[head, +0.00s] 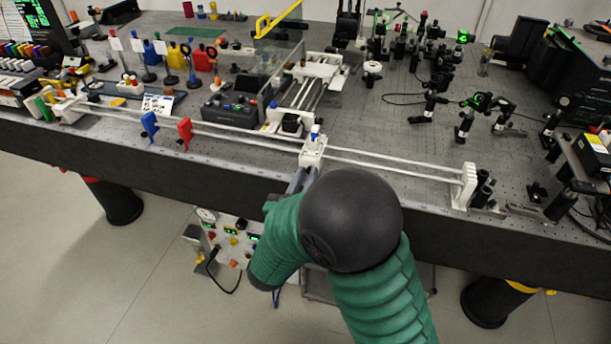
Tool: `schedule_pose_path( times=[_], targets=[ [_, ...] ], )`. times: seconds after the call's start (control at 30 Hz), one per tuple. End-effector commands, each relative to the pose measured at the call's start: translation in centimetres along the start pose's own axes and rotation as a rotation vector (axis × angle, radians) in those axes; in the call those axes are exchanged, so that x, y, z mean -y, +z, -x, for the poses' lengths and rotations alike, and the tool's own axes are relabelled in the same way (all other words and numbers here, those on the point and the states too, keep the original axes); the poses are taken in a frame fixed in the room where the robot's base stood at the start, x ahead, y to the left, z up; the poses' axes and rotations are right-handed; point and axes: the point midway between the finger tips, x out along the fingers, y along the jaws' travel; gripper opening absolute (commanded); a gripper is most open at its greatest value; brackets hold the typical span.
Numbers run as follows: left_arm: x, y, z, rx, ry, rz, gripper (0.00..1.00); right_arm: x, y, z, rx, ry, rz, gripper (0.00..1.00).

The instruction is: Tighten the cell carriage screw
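The white carriage (313,152) sits on two pale rails (392,165) that run along the front of the bench. A small blue piece (315,131), which looks like its screw, stands on top of it. My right gripper (305,172) is at the front lower side of the carriage, below the blue piece. Its grey fingers reach up from behind my dark round arm joint, which hides part of the gripper. I cannot tell whether the fingers touch the carriage or are shut on it. My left gripper is not in view.
A blue holder (150,125) and a red holder (184,132) stand by the rails on the left. A white end block (465,186) bounds the rails on the right. A grey control box (230,110) and optics crowd the bench behind. The floor in front is mostly clear.

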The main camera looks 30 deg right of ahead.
Motion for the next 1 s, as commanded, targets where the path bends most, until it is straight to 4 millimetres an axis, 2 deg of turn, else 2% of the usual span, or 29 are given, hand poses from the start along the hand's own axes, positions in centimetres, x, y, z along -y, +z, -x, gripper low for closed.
schedule_pose_path(
  times=[0.03, 0.1, 0.57, 0.77, 1.0],
  targets=[
    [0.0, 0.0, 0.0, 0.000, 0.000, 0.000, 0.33, -0.1, 0.0, 0.0, -0.001, 0.004, 0.000, 0.07],
    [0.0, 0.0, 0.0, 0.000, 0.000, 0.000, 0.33, -0.1, 0.0, 0.0, -0.001, 0.004, -0.001, 0.00],
    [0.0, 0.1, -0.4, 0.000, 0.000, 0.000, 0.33, -0.1, -0.2, -0.1, -0.002, 0.002, -0.028, 0.00],
    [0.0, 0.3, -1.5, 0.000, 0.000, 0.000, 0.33, -0.1, -0.4, -0.1, -0.002, 0.002, -0.121, 0.00],
    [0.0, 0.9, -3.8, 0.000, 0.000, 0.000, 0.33, -0.1, -0.6, -0.1, -0.002, 0.001, -0.317, 0.00]
  ],
)
